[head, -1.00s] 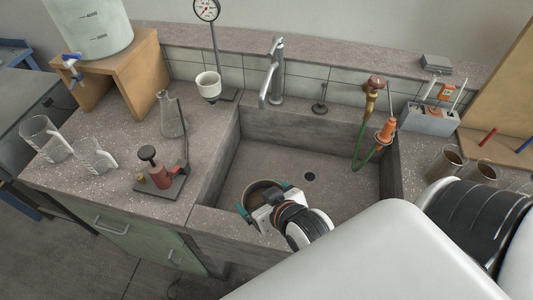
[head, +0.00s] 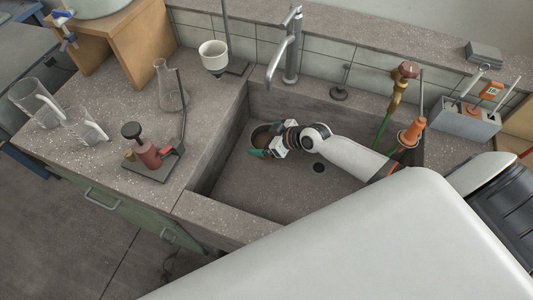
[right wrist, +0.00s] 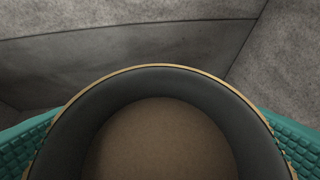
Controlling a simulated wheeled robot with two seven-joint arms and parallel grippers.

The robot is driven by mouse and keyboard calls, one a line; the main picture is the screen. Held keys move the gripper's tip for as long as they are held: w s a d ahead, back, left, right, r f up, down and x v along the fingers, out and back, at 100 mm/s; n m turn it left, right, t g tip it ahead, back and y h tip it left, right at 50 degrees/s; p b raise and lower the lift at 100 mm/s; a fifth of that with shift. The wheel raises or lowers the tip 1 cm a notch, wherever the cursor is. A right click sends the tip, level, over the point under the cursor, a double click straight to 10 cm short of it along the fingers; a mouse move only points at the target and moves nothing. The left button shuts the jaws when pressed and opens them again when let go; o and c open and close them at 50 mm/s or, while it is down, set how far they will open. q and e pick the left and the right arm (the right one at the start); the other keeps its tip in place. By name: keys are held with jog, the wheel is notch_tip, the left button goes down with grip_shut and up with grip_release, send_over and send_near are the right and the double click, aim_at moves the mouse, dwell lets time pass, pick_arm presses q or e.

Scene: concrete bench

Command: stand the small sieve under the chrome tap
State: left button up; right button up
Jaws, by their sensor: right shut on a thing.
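The small sieve (head: 261,137) is a round, dark-walled ring with a brass-coloured rim and a brown mesh floor. It is inside the sink (head: 240,190), toward the back left, partly hidden by my gripper. My right gripper (head: 262,144) is shut on it, with teal finger pads on either side. The sieve (right wrist: 160,135) fills the lower part of the right wrist view between the pads. I cannot tell whether it touches the sink floor. The chrome tap (head: 288,50) stands behind the sink, its spout end above the sieve and a little to its right. My left gripper is not in view.
A drain hole (head: 319,167) is right of the sieve. An orange-and-brass fitting with a green hose (head: 411,132) hangs at the sink's right. A white cup on a stand (head: 213,55), a flask (head: 171,88) and a red burner-like device (head: 148,152) stand left of the sink.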

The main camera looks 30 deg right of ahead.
notch_tip(320, 180, down, 4)
jog(key=shift+a+f+b, duration=0.1)
jog(key=shift+f+b, duration=0.15)
jog(key=shift+b, duration=0.2)
jog(key=shift+f+b, duration=0.65)
jog(key=shift+f, duration=1.35)
jog(key=shift+c, duration=0.2)
jog(key=shift+f, duration=0.2)
jog(key=o, duration=0.8)
jog(key=shift+r, duration=0.25)
jog(key=p+v, duration=0.1)
jog(key=v, duration=1.1)
